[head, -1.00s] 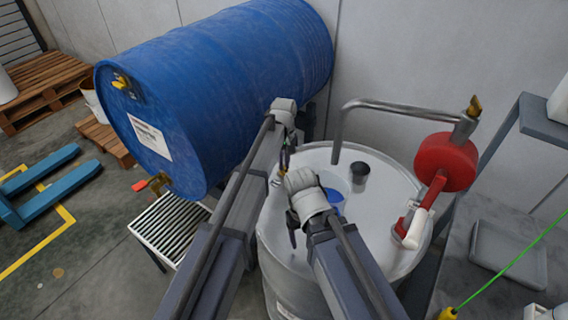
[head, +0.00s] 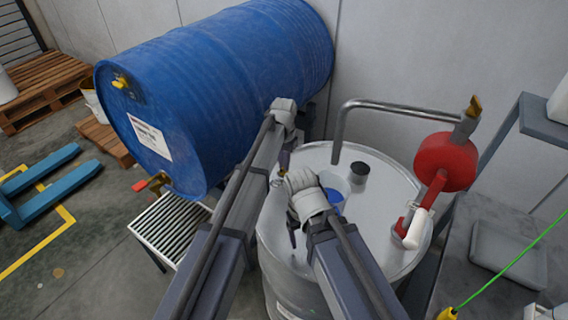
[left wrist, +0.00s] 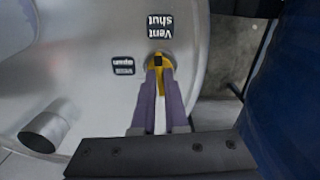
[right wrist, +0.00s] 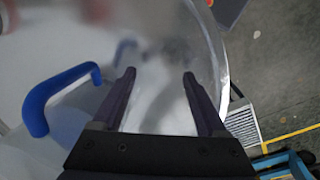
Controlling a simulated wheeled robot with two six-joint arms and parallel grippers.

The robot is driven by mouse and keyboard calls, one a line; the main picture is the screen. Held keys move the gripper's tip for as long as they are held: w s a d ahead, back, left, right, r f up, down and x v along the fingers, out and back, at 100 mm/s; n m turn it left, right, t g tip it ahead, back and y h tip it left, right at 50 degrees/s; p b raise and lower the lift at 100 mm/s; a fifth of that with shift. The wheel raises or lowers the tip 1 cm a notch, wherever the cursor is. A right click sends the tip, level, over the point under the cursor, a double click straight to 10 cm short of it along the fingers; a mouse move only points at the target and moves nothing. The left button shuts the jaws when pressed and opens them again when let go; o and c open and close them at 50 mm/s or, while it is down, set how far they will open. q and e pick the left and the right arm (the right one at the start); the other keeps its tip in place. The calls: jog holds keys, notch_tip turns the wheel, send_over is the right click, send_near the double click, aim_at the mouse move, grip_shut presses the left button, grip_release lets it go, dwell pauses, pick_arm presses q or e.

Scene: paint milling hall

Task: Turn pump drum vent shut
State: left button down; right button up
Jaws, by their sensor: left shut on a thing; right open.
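The pump drum (head: 285,250) is a steel drum with a pale lid. In the left wrist view, the yellow vent handle (left wrist: 159,60) is near the lid's edge. A "Vent shut" label (left wrist: 160,25) and a "Vent open" label (left wrist: 123,66) sit beside it, upside down in the picture. My left gripper (left wrist: 159,77) is shut on the vent handle; I cannot tell which label the handle points to. In the head view my left gripper (head: 283,163) is partly hidden behind my arms. My right gripper (right wrist: 160,75) is open and empty above the lid.
A red pump (head: 446,162) with a bent steel pipe (head: 390,105) stands on the lid. A blue handle (right wrist: 38,110) is close beside my right gripper. A large blue drum (head: 230,85) lies behind left. A grated stand (head: 172,228) is beside the steel drum.

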pick_arm(q)
jog(key=shift+m, duration=0.7)
jog(key=c, duration=0.9)
grip_release()
jog(key=shift+c, duration=0.2)
jog(key=shift+r, duration=0.1)
notch_tip(320, 180, up, 8)
jog(key=p, duration=0.8)
pick_arm(e)
notch_tip(320, 180, up, 8)
pick_arm(q)
jog(key=shift+f, duration=0.2)
pick_arm(e)
jog(key=shift+f, duration=0.15)
